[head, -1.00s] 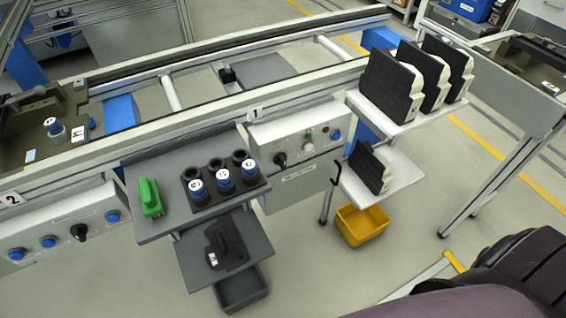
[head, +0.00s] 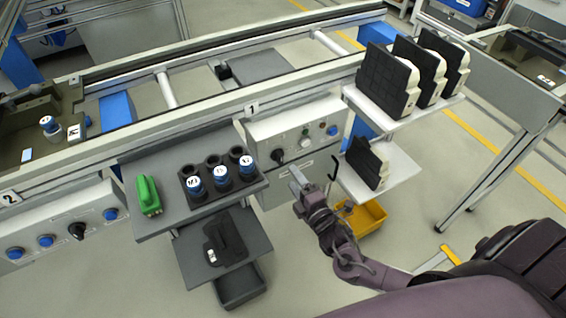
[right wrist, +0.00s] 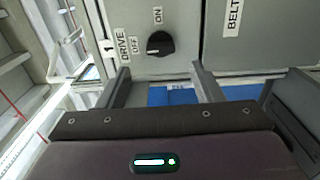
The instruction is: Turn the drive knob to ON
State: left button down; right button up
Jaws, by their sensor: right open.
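The drive knob (right wrist: 160,44) is a round black knob on a grey panel (right wrist: 183,66). The labels DRIVE, OFF and ON stand beside it in the right wrist view, and its pale mark lies on the side towards OFF. In the head view the knob (head: 277,156) is on the station 1 panel, below the rail. My right gripper (right wrist: 162,84) is open and empty, its two fingers apart and pointing at the panel. The knob lies beyond the fingertips, between their lines, not touched. The right gripper (head: 297,178) shows just below right of the knob in the head view. My left gripper is out of view.
A dark shelf (head: 153,226) with a green tool and blue-capped bottles stands left of the panel. White shelves (head: 408,166) with black-and-white blocks are at right, beside a black hook (head: 334,168). A yellow bin (head: 372,217) is below. Another black knob (head: 77,231) is on panel 2.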

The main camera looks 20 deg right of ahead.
aim_at(282, 162)
jog(key=w, duration=0.7)
jog(key=shift+w+a, duration=0.3)
jog(key=c, duration=1)
